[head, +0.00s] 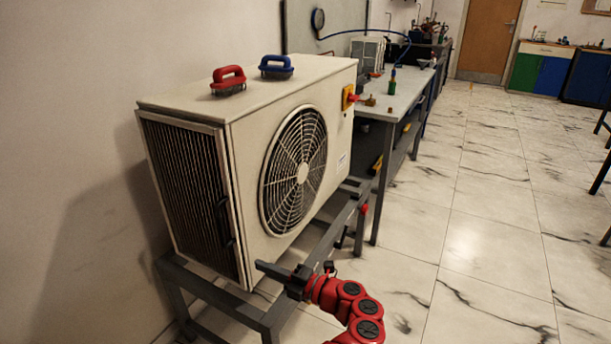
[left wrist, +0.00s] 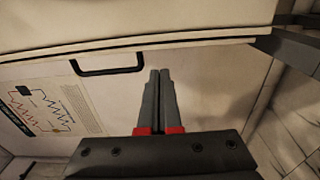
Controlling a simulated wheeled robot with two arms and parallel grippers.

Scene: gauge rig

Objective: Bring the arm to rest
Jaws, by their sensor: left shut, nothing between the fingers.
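My left gripper (head: 262,266) is at the lower middle of the head view, at the end of my red arm. It is in front of the lower part of a large cream fan unit (head: 247,140), near its front corner. In the left wrist view the two grey fingers of this gripper (left wrist: 159,74) lie side by side, shut and empty. Beyond them is a pale panel with a black handle (left wrist: 108,66) and a printed diagram (left wrist: 45,108). I cannot tell whether the fingertips touch the unit. My right gripper is not in view.
The fan unit stands on a grey metal frame (head: 224,307). A red handle (head: 228,80) and a blue handle (head: 276,67) are on its top. A workbench (head: 400,92) stands behind it. The marble floor (head: 480,240) on the right is clear.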

